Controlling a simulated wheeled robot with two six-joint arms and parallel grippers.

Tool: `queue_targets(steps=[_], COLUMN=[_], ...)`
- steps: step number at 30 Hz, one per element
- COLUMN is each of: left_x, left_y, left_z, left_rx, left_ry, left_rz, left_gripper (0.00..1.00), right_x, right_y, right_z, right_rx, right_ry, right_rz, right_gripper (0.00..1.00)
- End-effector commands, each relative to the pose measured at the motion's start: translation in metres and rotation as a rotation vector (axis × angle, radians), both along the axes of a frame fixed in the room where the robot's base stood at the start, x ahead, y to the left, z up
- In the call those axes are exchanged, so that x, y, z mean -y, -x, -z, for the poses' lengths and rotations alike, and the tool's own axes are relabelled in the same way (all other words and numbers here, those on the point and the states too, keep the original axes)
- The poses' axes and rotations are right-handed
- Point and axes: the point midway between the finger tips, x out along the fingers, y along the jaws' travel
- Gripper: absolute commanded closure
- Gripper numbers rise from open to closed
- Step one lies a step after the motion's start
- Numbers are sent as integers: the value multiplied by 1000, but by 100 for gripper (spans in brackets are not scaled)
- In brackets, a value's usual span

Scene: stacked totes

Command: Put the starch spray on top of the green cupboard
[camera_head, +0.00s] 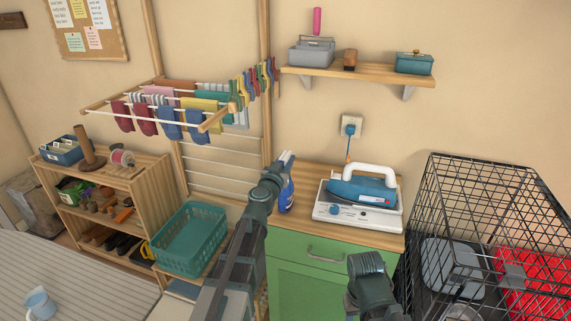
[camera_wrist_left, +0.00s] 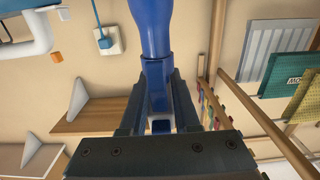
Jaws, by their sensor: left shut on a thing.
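The starch spray, a blue bottle with a white top (camera_head: 287,194), is in my left gripper (camera_head: 278,178). In the head view it shows just beyond the gripper, over the back left part of the green cupboard (camera_head: 318,286) and its wooden top. Whether its base touches the top I cannot tell. In the left wrist view the gripper (camera_wrist_left: 158,112) is shut around the blue bottle (camera_wrist_left: 156,28), which extends out past the fingers. Part of my right arm shows at the bottom of the head view, but its fingers do not show.
A blue iron (camera_head: 360,188) on a white base (camera_head: 338,212) fills the right of the cupboard top. A black wire crate (camera_head: 425,215) stands at right, a teal basket (camera_head: 187,240) at left. A wall shelf (camera_head: 360,74) hangs above. The cupboard top is bare left of the iron.

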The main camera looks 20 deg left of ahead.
Motion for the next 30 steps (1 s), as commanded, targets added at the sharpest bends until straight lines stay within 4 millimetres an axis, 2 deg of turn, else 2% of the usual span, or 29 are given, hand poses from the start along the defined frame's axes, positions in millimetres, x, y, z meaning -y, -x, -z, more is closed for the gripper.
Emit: queue_targets(steps=[8,9,13,26,30], left_x=[0,0,0,0,0], left_y=[0,0,0,0,15], left_z=[4,2,2,-3,-1], left_rx=[0,0,0,0,0], left_ry=[0,0,0,0,0], left_rz=[0,0,0,0,-1], left_gripper=[100,63,40,40,40], right_x=[0,0,0,0,0], right_y=[0,0,0,0,0], right_z=[4,2,2,-3,-1], right_rx=[0,0,0,0,0], right_ry=[0,0,0,0,0], right_rz=[0,0,0,0,0], right_gripper=[50,50,50,50,50])
